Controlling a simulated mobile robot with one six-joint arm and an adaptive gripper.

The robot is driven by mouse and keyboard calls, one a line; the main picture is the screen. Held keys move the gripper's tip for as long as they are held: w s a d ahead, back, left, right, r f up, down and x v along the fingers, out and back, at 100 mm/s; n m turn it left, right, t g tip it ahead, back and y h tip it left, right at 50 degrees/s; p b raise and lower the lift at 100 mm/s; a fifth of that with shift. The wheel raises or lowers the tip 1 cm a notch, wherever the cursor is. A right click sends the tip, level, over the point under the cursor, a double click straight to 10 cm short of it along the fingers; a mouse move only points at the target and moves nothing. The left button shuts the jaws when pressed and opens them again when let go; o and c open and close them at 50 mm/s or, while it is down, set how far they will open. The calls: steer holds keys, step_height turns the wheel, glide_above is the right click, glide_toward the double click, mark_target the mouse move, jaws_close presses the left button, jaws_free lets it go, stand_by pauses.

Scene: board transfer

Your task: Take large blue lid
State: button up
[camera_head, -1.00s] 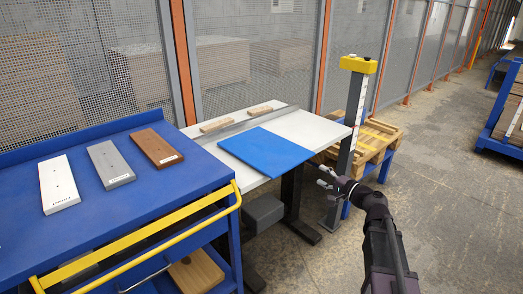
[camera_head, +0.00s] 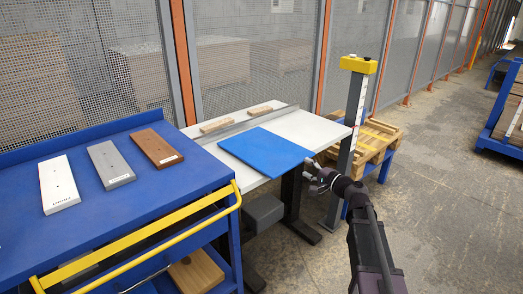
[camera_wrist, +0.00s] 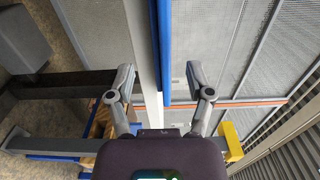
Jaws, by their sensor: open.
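The large blue lid (camera_head: 265,152) is a flat blue square panel lying on the white table, its near right edge overhanging slightly. In the wrist view the lid (camera_wrist: 165,50) shows edge-on as a thin blue strip beside the white table edge. My gripper (camera_head: 310,168) is at the lid's right corner, close to its edge. In the wrist view my gripper (camera_wrist: 160,76) is open, with one finger on each side of the lid and table edges. I cannot tell whether a finger touches the lid.
The white table (camera_head: 310,127) carries a grey rail (camera_head: 247,124) and two wooden blocks (camera_head: 259,110). A grey post with a yellow top (camera_head: 358,65) stands right of the table, near my arm. A blue workbench (camera_head: 120,205) with white, grey and brown boards stands left.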

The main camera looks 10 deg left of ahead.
mark_target(298, 160)
steer(key=shift+x, duration=2.3)
jaws_close()
